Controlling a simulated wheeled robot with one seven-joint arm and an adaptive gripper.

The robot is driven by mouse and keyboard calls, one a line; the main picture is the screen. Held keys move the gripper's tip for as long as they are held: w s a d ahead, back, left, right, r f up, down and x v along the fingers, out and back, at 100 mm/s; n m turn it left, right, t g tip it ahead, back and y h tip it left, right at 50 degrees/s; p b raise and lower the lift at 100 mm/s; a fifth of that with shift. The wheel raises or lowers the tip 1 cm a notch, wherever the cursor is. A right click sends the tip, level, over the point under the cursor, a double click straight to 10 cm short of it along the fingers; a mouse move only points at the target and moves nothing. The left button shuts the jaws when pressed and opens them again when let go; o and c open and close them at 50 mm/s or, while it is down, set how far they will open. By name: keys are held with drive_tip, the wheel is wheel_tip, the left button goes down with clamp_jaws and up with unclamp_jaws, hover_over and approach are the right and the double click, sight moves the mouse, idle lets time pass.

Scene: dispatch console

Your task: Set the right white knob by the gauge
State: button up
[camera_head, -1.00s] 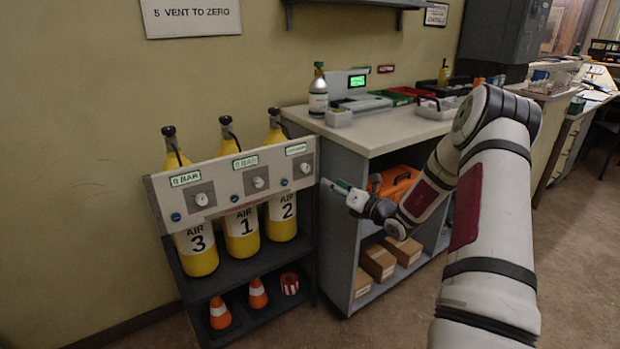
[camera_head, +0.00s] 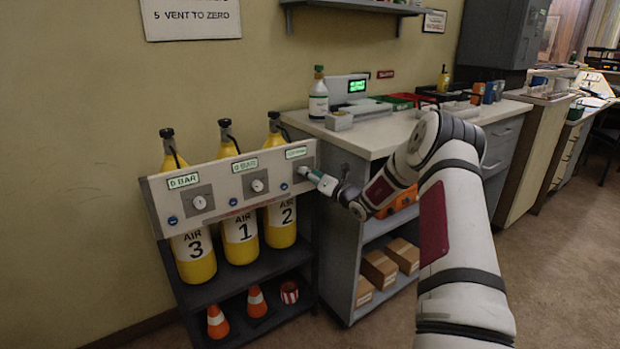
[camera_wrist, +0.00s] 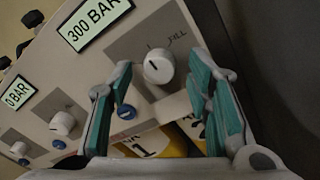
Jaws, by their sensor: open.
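The right white knob (camera_wrist: 158,66) is round with a dark pointer line and sits on a grey plate with a "FILL" mark. Its gauge (camera_wrist: 94,24) reads 300 BAR in the wrist view; in the head view this gauge (camera_head: 296,152) is too small to read. My gripper (camera_wrist: 160,92) is open, with one teal-padded finger on each side of the knob in the picture. I cannot tell whether either finger touches it. In the head view my gripper (camera_head: 308,174) is at the right end of the panel (camera_head: 222,210) and covers most of that knob.
The middle knob (camera_head: 257,185) and left knob (camera_head: 199,202) are on the same panel, with gauges reading about 0 BAR. Blue buttons sit below the knobs. Yellow cylinders (camera_head: 240,253) stand behind the panel. A counter (camera_head: 372,140) stands close to the right of my gripper.

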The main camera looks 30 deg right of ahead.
drive_tip(key=shift+w, duration=0.25)
clamp_jaws()
drive_tip(key=shift+n+g+h+b, duration=0.3)
drive_tip(key=shift+n+b, duration=4.2)
drive_tip(key=shift+n, duration=1.2)
drive_tip(key=shift+r, duration=0.1)
